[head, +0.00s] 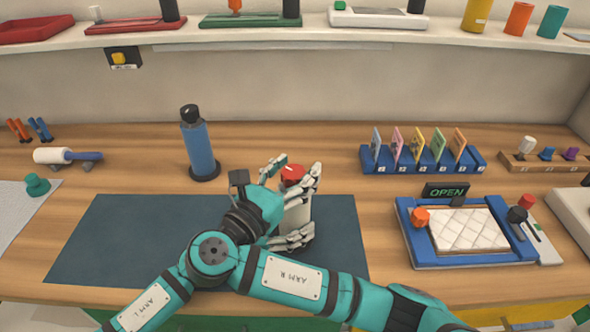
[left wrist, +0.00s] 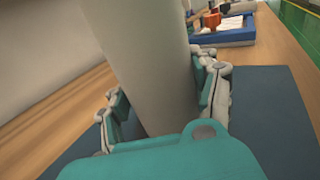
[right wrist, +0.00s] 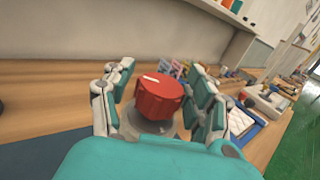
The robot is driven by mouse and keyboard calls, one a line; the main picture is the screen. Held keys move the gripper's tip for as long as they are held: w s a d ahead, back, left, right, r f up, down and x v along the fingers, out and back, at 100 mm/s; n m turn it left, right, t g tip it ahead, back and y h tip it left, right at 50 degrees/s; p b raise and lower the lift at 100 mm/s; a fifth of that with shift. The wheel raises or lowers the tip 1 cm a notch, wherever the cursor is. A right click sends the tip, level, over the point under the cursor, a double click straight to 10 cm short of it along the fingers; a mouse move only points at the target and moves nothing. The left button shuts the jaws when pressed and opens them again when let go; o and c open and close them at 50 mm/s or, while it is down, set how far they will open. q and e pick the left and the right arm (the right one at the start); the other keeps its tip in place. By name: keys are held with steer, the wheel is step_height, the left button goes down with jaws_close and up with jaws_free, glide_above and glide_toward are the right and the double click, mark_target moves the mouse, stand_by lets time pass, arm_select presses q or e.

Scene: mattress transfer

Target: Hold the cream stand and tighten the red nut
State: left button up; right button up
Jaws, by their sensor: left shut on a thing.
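The cream stand (head: 296,210) stands upright on the dark blue mat (head: 130,232). The red nut (head: 292,173) sits on its top. My left gripper (head: 294,236) is shut on the stand low down; in the left wrist view the stand (left wrist: 150,60) rises between the fingers. My right gripper (head: 290,180) is at the nut, with fingers on either side. In the right wrist view the nut (right wrist: 158,97), with a white mark, lies between the fingers, and small gaps show beside it. The right arm hides part of the stand.
A blue bottle (head: 199,148) stands behind the mat to the left. A blue card rack (head: 420,160) is at the back right, and a blue tray with a quilted white pad (head: 470,230) is at the right. The mat's left half is clear.

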mark_target(295, 169)
arm_select(q)
steer(key=shift+r, duration=0.15)
arm_select(e)
steer(key=shift+o, duration=0.2)
step_height(295, 169, up, 10)
steer(key=shift+w, duration=0.1)
stand_by(0.4)
arm_select(q)
steer(key=o, duration=1.8)
steer(key=shift+s, duration=0.1)
